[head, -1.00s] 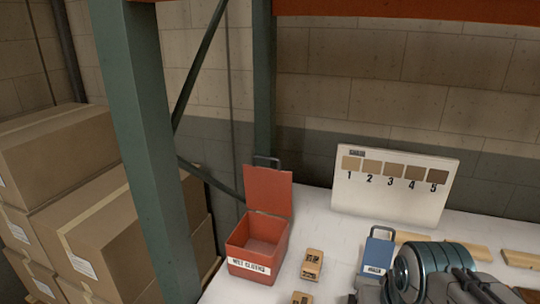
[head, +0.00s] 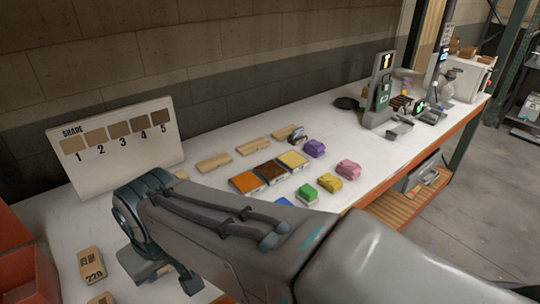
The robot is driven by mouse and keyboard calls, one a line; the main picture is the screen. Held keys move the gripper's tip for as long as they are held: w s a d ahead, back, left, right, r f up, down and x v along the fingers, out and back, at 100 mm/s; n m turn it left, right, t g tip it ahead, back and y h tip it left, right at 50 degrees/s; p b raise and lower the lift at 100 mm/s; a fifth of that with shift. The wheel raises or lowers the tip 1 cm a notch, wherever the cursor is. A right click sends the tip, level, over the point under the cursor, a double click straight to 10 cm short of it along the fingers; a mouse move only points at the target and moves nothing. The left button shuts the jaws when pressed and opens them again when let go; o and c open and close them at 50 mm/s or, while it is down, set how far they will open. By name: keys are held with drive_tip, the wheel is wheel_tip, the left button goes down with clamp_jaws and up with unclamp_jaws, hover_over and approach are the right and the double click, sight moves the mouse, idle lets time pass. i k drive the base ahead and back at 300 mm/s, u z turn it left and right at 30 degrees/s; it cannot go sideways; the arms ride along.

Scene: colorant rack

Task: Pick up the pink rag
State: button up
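The pink rag (head: 348,169) lies folded on the white tabletop, right of the middle of the head view. It is at the right end of a group of coloured rags, near the table's front edge. Nothing touches it from above. My grey arm crosses the foreground from the lower right to the left, nearer to me than the rag.
Yellow (head: 330,183), green (head: 307,194), blue (head: 283,202) and purple (head: 314,148) rags lie nearby. A shade board (head: 115,145) stands left; the red bin (head: 28,270) is at lower left.

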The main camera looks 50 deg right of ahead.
sight(349, 170)
drive_tip(key=z, duration=0.4)
drive_tip(key=k, duration=1)
drive_tip(key=z, duration=1.2)
drive_tip(key=i, duration=0.6)
drive_tip(key=u, duration=1.2)
